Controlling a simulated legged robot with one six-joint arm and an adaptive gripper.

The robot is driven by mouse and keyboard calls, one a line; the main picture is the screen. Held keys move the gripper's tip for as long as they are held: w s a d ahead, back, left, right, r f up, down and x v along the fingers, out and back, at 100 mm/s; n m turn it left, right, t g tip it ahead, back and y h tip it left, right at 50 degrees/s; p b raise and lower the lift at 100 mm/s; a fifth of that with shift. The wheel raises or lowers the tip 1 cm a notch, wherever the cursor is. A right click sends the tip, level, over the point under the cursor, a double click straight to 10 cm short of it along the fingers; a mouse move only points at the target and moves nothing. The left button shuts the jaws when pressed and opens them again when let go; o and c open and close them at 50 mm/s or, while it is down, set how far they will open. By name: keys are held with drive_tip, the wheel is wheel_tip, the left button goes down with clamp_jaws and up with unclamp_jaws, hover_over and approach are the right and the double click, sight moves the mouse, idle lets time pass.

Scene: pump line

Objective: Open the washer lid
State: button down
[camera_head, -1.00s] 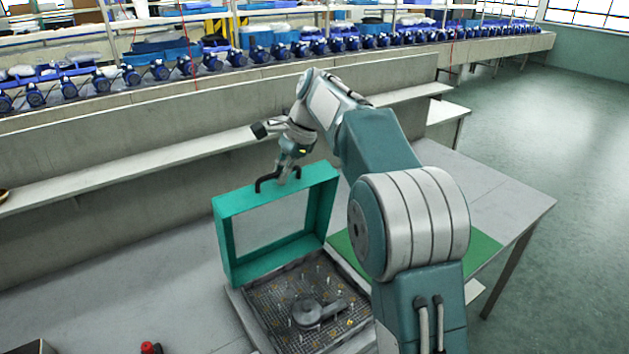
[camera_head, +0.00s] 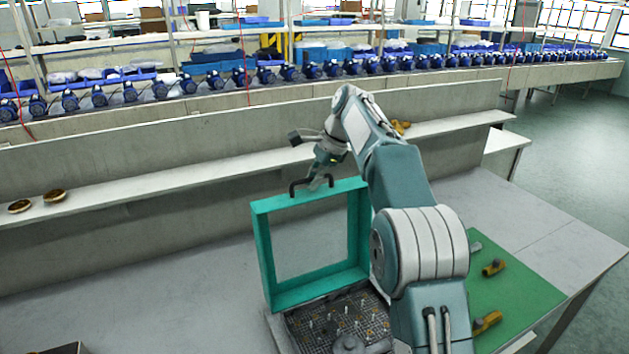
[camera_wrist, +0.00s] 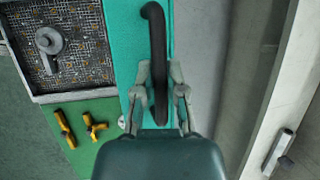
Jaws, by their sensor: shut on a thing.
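The washer lid (camera_head: 262,240) is a teal frame with a clear window. It stands raised, near upright, at the back of the washer. The washer's open basin (camera_head: 325,322) shows a mesh floor with a grey round part (camera_head: 348,344) on it. The black lid handle (camera_head: 297,187) is on the lid's top edge. My gripper (camera_head: 318,184) is at this handle. In the wrist view my gripper (camera_wrist: 158,100) has its fingers on both sides of the black handle (camera_wrist: 157,40), shut on it. The basin also shows at the upper left there (camera_wrist: 85,15).
A green mat (camera_head: 530,295) with yellow-handled parts (camera_head: 487,320) lies right of the washer. A grey shelf (camera_head: 150,185) runs behind the lid, with two round parts (camera_head: 54,195) on its left. Blue pumps line the far bench.

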drive_tip(key=shift+a, duration=0.1)
drive_tip(key=c, duration=0.7)
unclamp_jaws()
drive_tip(key=shift+a, duration=0.1)
drive_tip(key=shift+w+v, duration=0.2)
drive_tip(key=shift+v, duration=2.8)
drive_tip(key=shift+s+d+r, duration=0.1)
drive_tip(key=shift+d+r, duration=0.15)
drive_tip(key=shift+r, duration=0.3)
drive_tip(key=shift+r, duration=0.1)
